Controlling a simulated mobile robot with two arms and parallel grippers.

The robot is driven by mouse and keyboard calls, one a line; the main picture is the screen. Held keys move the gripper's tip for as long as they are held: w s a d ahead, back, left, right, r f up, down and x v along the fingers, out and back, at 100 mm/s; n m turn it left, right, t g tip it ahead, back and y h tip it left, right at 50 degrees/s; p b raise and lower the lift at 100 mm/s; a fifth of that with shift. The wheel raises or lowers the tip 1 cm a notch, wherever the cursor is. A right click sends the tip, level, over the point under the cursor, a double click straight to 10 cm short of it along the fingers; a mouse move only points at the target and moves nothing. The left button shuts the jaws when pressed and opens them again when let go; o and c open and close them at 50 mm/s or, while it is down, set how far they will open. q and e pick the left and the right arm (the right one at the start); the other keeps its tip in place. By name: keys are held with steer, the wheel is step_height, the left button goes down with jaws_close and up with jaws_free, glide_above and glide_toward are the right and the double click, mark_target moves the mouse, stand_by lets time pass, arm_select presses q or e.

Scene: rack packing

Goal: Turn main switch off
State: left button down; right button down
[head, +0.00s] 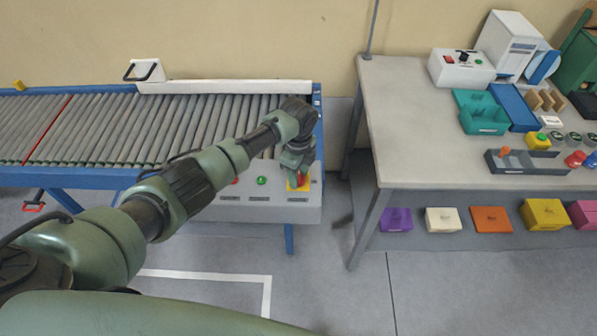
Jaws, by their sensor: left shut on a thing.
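The main switch is a red knob (302,178) on a yellow plate (292,187), at the right end of the grey control panel (265,208) on the conveyor's front. My left arm reaches in from the left, and my left gripper (299,172) points down at the yellow plate, shut on the red knob. The gripper covers much of the knob, so its turned position cannot be told. My right gripper is not in view.
A green button (261,180) and a red button (235,181) sit left of the switch. The roller conveyor (100,128) lies behind. A grey workbench (410,120) stands to the right, with a white control box (462,70) and teal tray (482,112).

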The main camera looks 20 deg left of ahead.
arm_select(q)
steer(key=shift+w+r+n, duration=0.15)
steer(key=shift+n, duration=0.55)
steer(key=c, duration=0.9)
jaws_free()
steer(key=shift+c, duration=0.2)
steer(key=shift+o, duration=0.2)
step_height(320, 180, up, 8)
steer(key=shift+f+b, duration=0.15)
steer(key=shift+b, duration=0.4)
steer(key=shift+a, duration=0.1)
